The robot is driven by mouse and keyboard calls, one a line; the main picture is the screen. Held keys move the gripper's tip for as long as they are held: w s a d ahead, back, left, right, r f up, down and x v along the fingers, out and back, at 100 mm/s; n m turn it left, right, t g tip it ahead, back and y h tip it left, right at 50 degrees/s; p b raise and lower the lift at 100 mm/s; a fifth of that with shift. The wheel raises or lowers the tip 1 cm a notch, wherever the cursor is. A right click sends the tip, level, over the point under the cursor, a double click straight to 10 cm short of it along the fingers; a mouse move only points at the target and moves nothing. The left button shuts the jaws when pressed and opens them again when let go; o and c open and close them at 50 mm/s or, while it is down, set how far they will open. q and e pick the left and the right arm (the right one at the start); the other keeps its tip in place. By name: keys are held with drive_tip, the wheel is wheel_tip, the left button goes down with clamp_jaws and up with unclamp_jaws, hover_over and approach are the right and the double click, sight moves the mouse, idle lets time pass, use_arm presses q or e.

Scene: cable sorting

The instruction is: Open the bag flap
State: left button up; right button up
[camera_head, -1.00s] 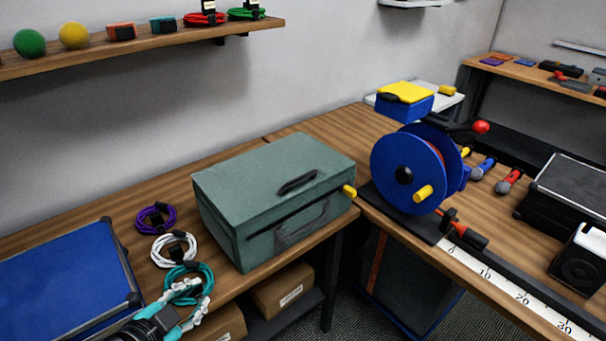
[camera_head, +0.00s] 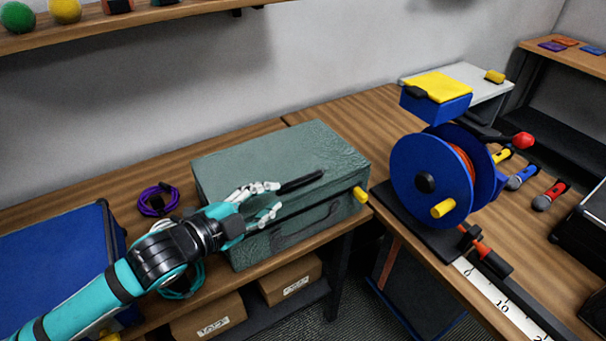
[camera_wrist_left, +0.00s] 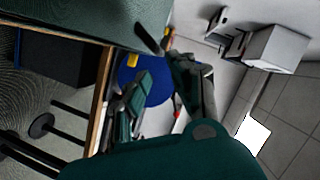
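The grey-green bag (camera_head: 330,150) stands closed on the wooden bench, its flap lying flat over the top. A dark handle (camera_head: 300,182) sits at the flap's front edge. A second handle loop (camera_head: 300,228) shows on the bag's front. My left gripper (camera_head: 274,199) is open at the front edge of the flap, just left of the dark handle, with fingers pointing right. It looks empty; contact with the flap cannot be told. In the left wrist view the fingers (camera_wrist_left: 156,70) are spread apart, with the bag (camera_wrist_left: 60,10) at upper left. My right gripper is not in view.
A blue case (camera_head: 50,260) and a purple cable (camera_head: 157,199) lie left of the bag. My left arm covers other cables. A blue reel (camera_head: 410,165) stands right of the bag, near its yellow tab (camera_head: 360,194). Boxes (camera_head: 290,280) sit on the shelf below.

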sight(296, 183)
use_arm(q)
drive_tip(key=p+x, duration=0.1)
drive_tip(key=x, duration=0.6)
drive_tip(key=shift+w+d+r, duration=0.1)
drive_tip(key=shift+w+d, duration=0.1)
drive_tip(key=shift+x, duration=1.15)
drive_tip(key=shift+w+d+f, duration=0.15)
drive_tip(key=shift+w+f, duration=0.1)
drive_tip(key=shift+w, duration=0.1)
drive_tip(key=c, duration=0.4)
clamp_jaws()
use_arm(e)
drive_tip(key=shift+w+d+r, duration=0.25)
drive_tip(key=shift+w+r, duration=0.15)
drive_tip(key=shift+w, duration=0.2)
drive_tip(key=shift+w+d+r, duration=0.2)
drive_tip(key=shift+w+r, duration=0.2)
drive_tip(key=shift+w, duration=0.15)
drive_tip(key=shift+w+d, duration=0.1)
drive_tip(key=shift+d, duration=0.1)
